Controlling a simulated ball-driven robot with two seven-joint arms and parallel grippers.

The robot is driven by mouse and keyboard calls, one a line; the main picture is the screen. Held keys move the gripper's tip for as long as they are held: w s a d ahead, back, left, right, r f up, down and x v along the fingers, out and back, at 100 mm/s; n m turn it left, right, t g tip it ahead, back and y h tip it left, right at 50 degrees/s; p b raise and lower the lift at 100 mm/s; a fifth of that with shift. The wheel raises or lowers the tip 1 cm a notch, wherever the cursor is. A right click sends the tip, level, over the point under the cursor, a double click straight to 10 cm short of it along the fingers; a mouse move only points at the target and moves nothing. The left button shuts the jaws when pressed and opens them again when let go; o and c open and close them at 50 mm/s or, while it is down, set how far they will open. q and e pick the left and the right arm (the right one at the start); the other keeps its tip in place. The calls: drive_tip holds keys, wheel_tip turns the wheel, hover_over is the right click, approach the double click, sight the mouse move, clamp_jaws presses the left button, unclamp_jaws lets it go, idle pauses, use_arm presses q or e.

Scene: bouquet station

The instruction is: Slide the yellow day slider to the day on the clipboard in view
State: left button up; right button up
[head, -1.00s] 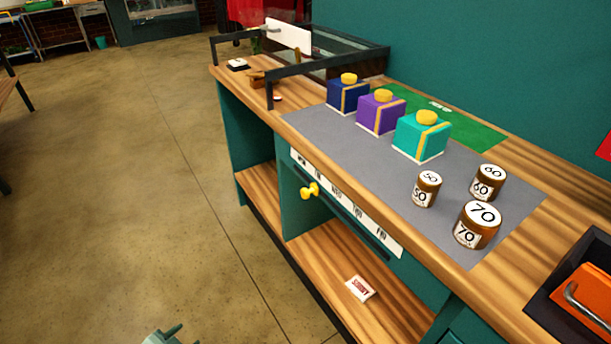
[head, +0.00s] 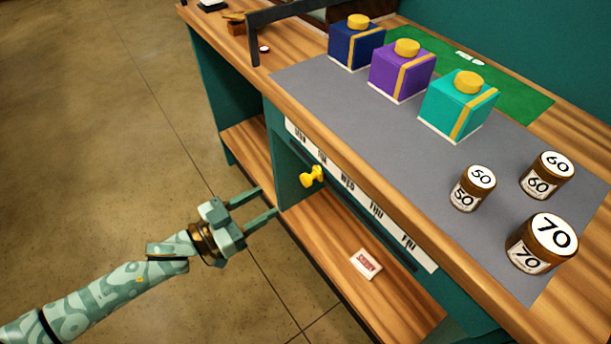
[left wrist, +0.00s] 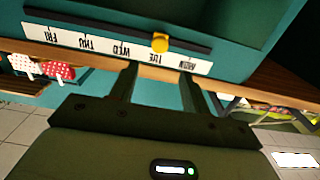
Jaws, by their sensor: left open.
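The yellow day slider (head: 312,176) is a knob on a dark rail below a white day strip (head: 377,212) on the bench front. In the left wrist view, upside down, the strip reads MON to FRI, and the slider (left wrist: 160,42) sits at TUE. My left gripper (head: 268,201) is open and empty, in front of the bench, left of and below the slider and apart from it. In the left wrist view its fingers (left wrist: 158,72) point toward the strip around TUE. No clipboard with a readable day shows now. My right gripper is not in view.
On the bench's grey mat (head: 390,130) stand a navy box (head: 354,50), a purple box (head: 400,75), a teal box (head: 455,110) and three numbered brown jars (head: 540,245). A small white card (head: 367,263) lies on the lower shelf. The floor at left is clear.

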sight(303, 181)
use_arm(q)
drive_tip(key=b+x, duration=0.2)
drive_tip(key=x, duration=0.9)
drive_tip(key=shift+f+b, duration=0.15)
drive_tip(key=shift+b, duration=0.25)
drive_tip(key=shift+w+d, duration=0.25)
drive_tip(key=shift+d, duration=0.2)
clamp_jaws()
drive_tip(key=w+a, duration=0.1)
drive_tip(key=w, duration=0.1)
drive_tip(key=w+a, duration=0.2)
drive_tip(key=w+a+b, duration=0.1)
drive_tip(key=w, duration=0.1)
drive_tip(key=shift+a, duration=0.15)
drive_tip(key=shift+w+a, duration=0.4)
